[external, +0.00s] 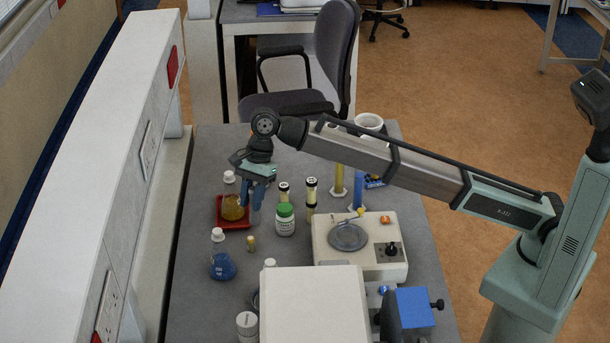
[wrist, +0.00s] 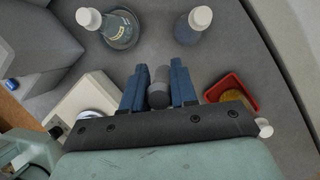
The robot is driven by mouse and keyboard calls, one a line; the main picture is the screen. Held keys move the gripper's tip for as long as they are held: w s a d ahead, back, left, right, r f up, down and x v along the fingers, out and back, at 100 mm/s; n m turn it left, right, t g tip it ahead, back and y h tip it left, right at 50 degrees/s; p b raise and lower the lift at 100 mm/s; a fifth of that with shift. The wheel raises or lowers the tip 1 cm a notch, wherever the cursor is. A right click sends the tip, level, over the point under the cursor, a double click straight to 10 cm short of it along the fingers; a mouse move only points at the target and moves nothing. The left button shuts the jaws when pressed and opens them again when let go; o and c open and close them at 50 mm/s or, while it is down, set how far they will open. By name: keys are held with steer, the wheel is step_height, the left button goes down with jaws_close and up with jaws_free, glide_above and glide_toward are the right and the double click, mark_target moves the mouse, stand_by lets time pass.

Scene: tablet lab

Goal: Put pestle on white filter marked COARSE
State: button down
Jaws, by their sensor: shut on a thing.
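My gripper (external: 257,205), with blue fingers, hangs above the bench just right of a red tray. In the wrist view its fingers (wrist: 159,88) are closed around a grey, round-ended cylinder (wrist: 158,95), which looks like the pestle. In the external view the fingers and wrist mostly hide it. I cannot make out any white filter or the word COARSE in either view.
The red tray (external: 219,223) holds an amber flask (external: 233,209).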

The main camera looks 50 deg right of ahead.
steer(key=shift+s+a+r, duration=1.45)
steer(key=shift+s+a, duration=3.35)
steer(key=shift+a, duration=0.7)
steer(key=shift+s+a+r, duration=1.45)
steer(key=shift+s+a, duration=3.35)
steer(key=shift+a, duration=0.7)
step_height(320, 180, down, 10)
steer(key=shift+r, duration=0.15)
steer(key=c, duration=0.9)
jaws_free()
steer(key=v, duration=1.2)
